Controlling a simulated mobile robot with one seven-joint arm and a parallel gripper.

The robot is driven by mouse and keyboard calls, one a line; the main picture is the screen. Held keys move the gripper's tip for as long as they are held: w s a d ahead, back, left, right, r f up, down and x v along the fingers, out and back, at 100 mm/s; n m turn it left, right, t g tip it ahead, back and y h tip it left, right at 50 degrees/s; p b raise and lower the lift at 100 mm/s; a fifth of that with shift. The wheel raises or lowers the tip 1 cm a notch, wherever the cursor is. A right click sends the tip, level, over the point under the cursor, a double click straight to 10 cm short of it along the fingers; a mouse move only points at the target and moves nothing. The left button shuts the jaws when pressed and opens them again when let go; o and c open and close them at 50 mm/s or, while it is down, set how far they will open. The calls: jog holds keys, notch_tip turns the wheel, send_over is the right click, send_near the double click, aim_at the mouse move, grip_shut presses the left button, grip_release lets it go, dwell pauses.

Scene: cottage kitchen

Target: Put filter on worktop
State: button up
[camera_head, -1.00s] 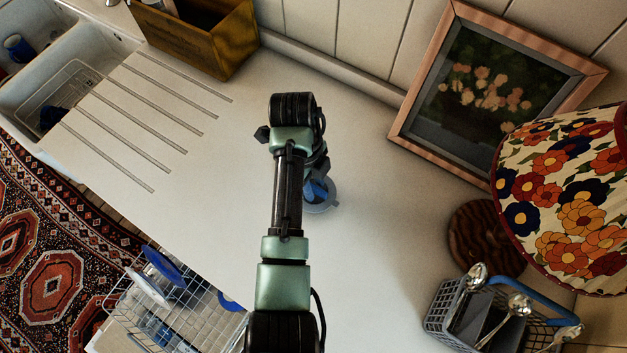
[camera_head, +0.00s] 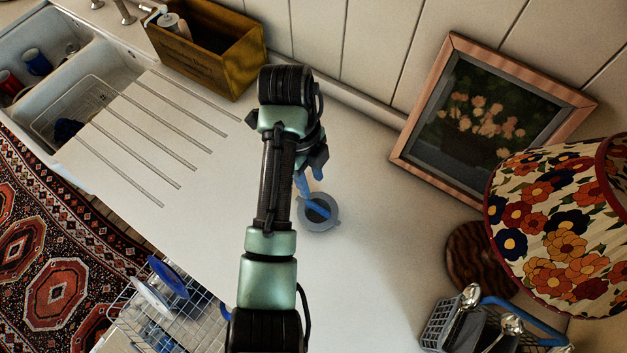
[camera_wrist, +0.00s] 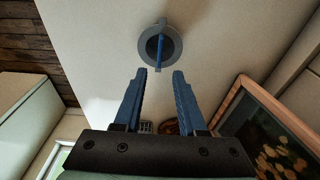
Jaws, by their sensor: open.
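The filter (camera_head: 318,212) is a grey round piece with a flange and a blue bar across its top. It rests on the white worktop (camera_head: 370,255), just below and right of my gripper in the head view. In the wrist view the filter (camera_wrist: 160,46) lies beyond the fingertips, apart from them. My gripper (camera_wrist: 160,72) is open and empty, with a clear gap between its two blue fingers. In the head view my gripper (camera_head: 312,175) is partly hidden by my own arm.
A wooden box (camera_head: 210,45) stands at the back left beside the sink (camera_head: 75,100). A framed picture (camera_head: 490,120) leans at the wall. A floral lamp (camera_head: 560,220) and a cutlery basket (camera_head: 490,325) stand at right. A dish rack (camera_head: 170,310) is at the lower left.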

jog(key=shift+w+a+r+p, duration=0.1)
jog(key=shift+r+p, duration=0.25)
jog(key=shift+r, duration=0.4)
jog(key=w+d+r+n+t+b, duration=0.25)
jog(key=w+r+n+t, duration=0.25)
jog(key=w+r+t, duration=0.4)
jog(key=w+d+r+n+t+b, duration=0.1)
jog(key=w+r+n+t, duration=0.25)
jog(key=r, duration=0.55)
jog(key=w+d+r+n+t+b, duration=0.1)
jog(key=w+r+n+t, duration=0.2)
jog(key=r, duration=0.5)
jog(key=s+a+r+n+t+b, duration=0.1)
jog(key=s+a+r+n+t, duration=0.1)
jog(key=s+r+n+t, duration=0.4)
jog(key=s+a+r+n+t+y+b, duration=0.1)
jog(key=s+r+n+t, duration=0.6)
jog(key=s+r, duration=0.6)
notch_tip(320, 180, up, 8)
jog(key=shift+s+a+r+y, duration=0.2)
jog(key=shift+s+a+y, duration=0.1)
jog(key=shift+s+a, duration=0.1)
